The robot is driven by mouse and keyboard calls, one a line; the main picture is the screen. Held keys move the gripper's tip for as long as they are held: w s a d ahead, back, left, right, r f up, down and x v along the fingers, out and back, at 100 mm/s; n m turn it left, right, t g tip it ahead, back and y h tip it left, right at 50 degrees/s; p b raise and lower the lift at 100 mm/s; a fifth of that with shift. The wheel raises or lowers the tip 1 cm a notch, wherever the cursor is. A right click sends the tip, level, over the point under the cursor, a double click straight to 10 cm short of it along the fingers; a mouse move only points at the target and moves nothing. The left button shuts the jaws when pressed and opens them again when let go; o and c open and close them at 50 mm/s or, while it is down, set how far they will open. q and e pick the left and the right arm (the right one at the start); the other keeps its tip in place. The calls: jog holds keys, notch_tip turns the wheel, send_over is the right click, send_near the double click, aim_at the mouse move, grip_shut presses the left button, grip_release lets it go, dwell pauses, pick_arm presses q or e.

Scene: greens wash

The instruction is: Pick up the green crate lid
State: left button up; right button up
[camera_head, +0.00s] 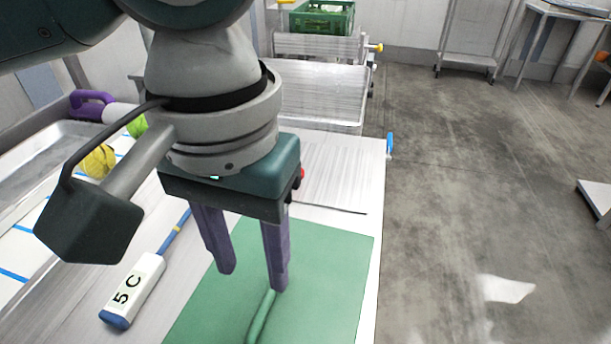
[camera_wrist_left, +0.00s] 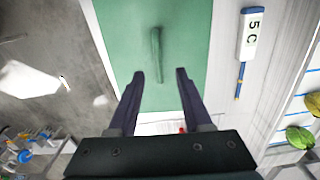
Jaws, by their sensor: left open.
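The green crate lid (camera_head: 325,258) lies flat on the pale metal counter, near its right edge. A raised green handle bar (camera_head: 262,318) runs along its middle. In the left wrist view the lid (camera_wrist_left: 190,30) fills the upper middle, with its handle (camera_wrist_left: 157,52) upright between the finger lines. My left gripper (camera_head: 252,280) points down over the lid, open and empty, with its two purple-grey fingers apart. In the left wrist view the fingertips (camera_wrist_left: 157,74) stand on either side of the handle's line. The gap in height to the handle is hard to tell. My right gripper is not in view.
A white probe marked "5 C" (camera_head: 134,289) lies left of the lid. A sink (camera_head: 45,160) and a purple-handled item (camera_head: 92,104) are at the left. A green crate (camera_head: 322,18) stands at the back. Open floor (camera_head: 470,190) lies right.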

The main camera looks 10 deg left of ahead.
aim_at(266, 301)
pick_arm(q)
jog(key=f, duration=0.3)
jog(key=shift+s+d+f, duration=0.15)
jog(key=shift+d+f, duration=0.05)
jog(key=shift+f, duration=0.15)
jog(key=f, duration=0.1)
jog(key=f+b, duration=0.1)
jog(key=f, duration=0.3)
jog(key=shift+w+f+b, duration=0.2)
jog(key=shift+w+b, duration=0.1)
jog(key=shift+w, duration=0.1)
grip_shut()
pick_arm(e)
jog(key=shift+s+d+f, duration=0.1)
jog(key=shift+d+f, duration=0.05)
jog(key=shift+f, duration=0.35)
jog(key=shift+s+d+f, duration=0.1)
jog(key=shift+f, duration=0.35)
